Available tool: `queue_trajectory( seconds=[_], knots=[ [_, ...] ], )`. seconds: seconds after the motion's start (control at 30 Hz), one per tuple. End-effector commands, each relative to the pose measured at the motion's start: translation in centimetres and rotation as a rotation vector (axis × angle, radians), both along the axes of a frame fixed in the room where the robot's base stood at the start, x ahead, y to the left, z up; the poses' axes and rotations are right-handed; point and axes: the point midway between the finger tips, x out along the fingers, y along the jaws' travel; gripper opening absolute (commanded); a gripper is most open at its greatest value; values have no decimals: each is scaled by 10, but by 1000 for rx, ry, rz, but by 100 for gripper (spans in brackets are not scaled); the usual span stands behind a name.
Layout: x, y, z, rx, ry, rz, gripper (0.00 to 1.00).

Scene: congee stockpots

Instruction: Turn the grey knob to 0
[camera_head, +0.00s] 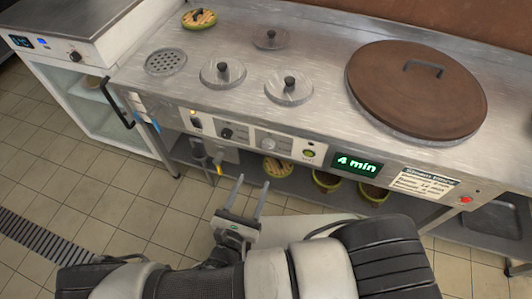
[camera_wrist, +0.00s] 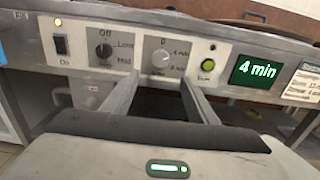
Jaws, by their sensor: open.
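The grey knob (camera_head: 268,144) sits on a white panel on the counter front, right of a black knob (camera_head: 227,133). In the wrist view the grey knob (camera_wrist: 161,58) has a 0 above it and minute marks on its right. Its exact pointer direction is too small to tell. A green display (camera_head: 357,164) reads 4 min; it also shows in the wrist view (camera_wrist: 257,71). My gripper (camera_head: 252,182) is open and empty, in front of the panel and apart from it. In the wrist view its fingers (camera_wrist: 160,82) stand just below and either side of the grey knob.
A green button (camera_wrist: 208,65) lies right of the grey knob. A switch (camera_wrist: 61,45) is at the left. A large brown lid (camera_head: 415,95) and small round lids (camera_head: 289,88) are on the counter. Baskets (camera_head: 326,181) stand on the shelf below.

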Motion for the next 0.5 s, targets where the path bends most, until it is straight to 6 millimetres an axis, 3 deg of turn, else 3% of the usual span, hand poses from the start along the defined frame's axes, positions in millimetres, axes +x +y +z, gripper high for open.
queue_trajectory(
  seconds=[0.3, 0.5],
  knots=[
    [67, -26, -1, -3, -2, -4, 53],
    [100, -38, -1, -1, -1, -4, 53]
  ],
)
